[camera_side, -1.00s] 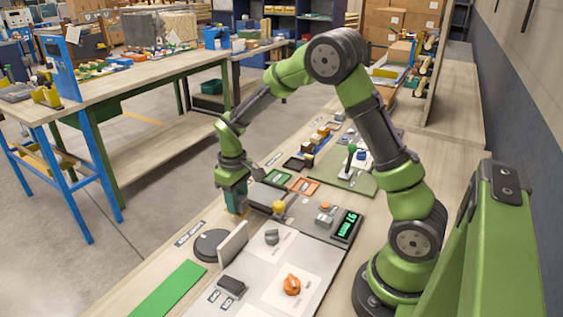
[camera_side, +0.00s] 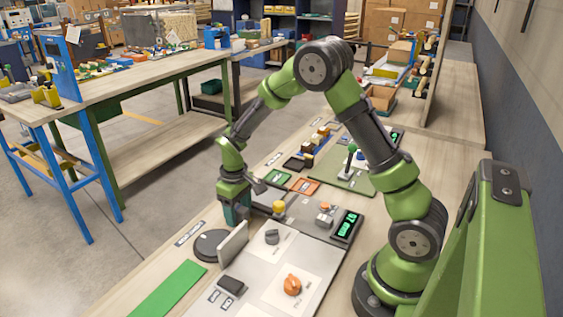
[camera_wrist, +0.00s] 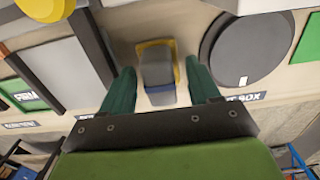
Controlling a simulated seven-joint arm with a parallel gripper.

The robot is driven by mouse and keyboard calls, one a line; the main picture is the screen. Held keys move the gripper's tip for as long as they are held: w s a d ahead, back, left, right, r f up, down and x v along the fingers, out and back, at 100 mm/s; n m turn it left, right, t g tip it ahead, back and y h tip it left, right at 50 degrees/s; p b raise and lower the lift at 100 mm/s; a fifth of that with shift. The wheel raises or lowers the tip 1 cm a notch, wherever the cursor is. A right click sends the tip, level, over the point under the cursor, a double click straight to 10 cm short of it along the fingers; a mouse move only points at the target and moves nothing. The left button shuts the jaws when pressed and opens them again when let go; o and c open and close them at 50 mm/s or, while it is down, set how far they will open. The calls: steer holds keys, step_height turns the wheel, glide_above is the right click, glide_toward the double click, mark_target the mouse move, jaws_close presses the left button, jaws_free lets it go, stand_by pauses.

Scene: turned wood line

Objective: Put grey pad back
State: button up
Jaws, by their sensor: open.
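A small grey block (camera_wrist: 157,71), which may be the grey pad, sits between the fingers of my gripper (camera_wrist: 158,88) in the wrist view. Blue and yellow edges show around it; whether these are part of it or of a holder I cannot tell. My gripper is open, with a finger on each side and a visible gap to the block. In the side view my gripper (camera_side: 236,214) is low over the bench's left edge, and it hides the block.
A dark round disc (camera_side: 210,245) and an upright pale panel (camera_side: 234,242) stand close to my gripper. A yellow knob (camera_side: 279,207) is to its right, on the grey control board. A green strip (camera_side: 168,289) lies nearer the camera. Green (camera_side: 277,177) and orange (camera_side: 305,186) trays lie beyond.

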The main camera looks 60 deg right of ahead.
mark_target(238, 208)
step_height(238, 208, up, 12)
steer(key=s+a+r+m+t+y, duration=0.1)
steer(key=s+a+r+m+t, duration=0.1)
steer(key=s+r, duration=0.3)
steer(key=s+a+r+m+t+y, duration=0.1)
steer(key=s+a+r+t, duration=0.4)
steer(key=s, duration=0.8)
steer(key=shift+s+a+r+m, duration=0.25)
steer(key=shift+s+r+m, duration=0.1)
steer(key=shift+r+m, duration=0.2)
